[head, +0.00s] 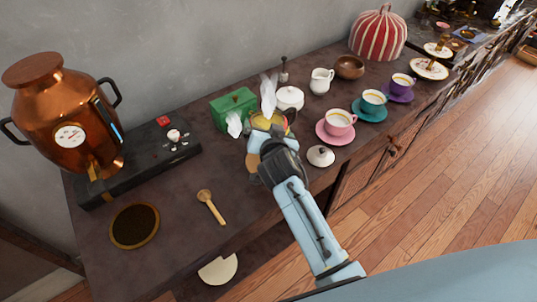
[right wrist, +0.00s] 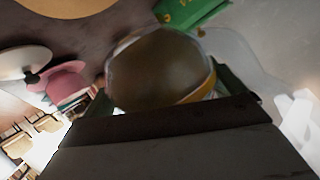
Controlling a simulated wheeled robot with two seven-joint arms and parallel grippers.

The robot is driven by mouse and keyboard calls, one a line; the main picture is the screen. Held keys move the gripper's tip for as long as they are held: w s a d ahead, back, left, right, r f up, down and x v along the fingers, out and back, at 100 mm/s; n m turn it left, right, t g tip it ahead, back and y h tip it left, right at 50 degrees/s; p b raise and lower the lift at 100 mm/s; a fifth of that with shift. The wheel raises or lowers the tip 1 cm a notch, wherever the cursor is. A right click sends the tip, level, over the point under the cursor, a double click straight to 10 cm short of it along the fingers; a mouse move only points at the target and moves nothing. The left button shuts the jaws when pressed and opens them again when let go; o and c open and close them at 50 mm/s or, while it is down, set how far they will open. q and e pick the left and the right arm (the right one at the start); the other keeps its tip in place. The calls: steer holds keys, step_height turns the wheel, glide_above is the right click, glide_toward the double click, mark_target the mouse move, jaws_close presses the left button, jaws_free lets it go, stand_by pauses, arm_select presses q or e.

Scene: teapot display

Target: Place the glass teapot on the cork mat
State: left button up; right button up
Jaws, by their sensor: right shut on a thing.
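My right gripper (head: 267,124) is over the middle of the dark counter, beside the green box. It is shut on the glass teapot (right wrist: 158,72), a clear rounded body with brown contents and an orange band, between the fingers in the right wrist view. In the head view the hand hides most of the teapot, and only amber patches show around it. I cannot tell whether its base touches the counter. The round brown cork mat (head: 134,226) with a paler rim lies bare at the front left. My left gripper is not in view.
A copper urn (head: 65,112) and a black slab (head: 145,160) stand at left. A green box (head: 232,106), a white lid (head: 320,156) and a pink cup (head: 338,121) are near the hand.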

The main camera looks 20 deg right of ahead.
step_height(320, 180, down, 3)
steer(key=shift+f+b, duration=0.1)
steer(key=shift+b, duration=0.3)
steer(key=shift+f, duration=0.5)
step_height(320, 180, down, 3)
steer(key=shift+b, duration=0.75)
steer(key=shift+f, duration=0.2)
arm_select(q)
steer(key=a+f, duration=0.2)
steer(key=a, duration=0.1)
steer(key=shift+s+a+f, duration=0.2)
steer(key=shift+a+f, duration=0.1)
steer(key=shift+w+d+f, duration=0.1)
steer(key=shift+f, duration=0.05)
arm_select(e)
steer(key=shift+f, duration=0.15)
steer(key=o, duration=1.3)
steer(key=shift+f, duration=0.15)
steer(key=shift+c, duration=0.2)
steer(key=shift+o, duration=0.2)
